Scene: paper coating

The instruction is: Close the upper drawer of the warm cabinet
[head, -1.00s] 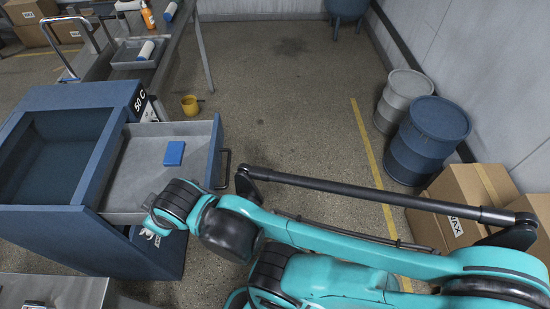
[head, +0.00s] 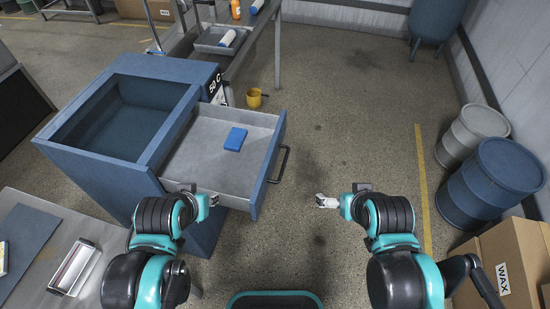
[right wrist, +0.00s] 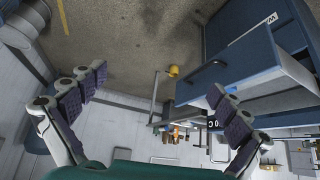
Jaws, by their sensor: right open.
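The blue warm cabinet (head: 75,160) has an open well in its top. Its upper drawer (head: 200,170) is pulled out to the right, with a dark handle (head: 279,165) on its blue front. A blue block (head: 235,139) lies in the drawer. My right gripper (head: 326,202) is right of the drawer front, apart from the handle. In the right wrist view the right gripper's fingers (right wrist: 155,92) are spread and empty, with the cabinet (right wrist: 264,62) at the right. My left gripper (head: 206,199) is at the drawer's near side; its fingers are too small to read.
A yellow mug (head: 254,98) stands on the floor behind the drawer. Blue (head: 491,182) and grey (head: 470,135) barrels and a wax box (head: 510,258) line the right. A metal table (head: 100,230) is at the near left. The floor right of the drawer is clear.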

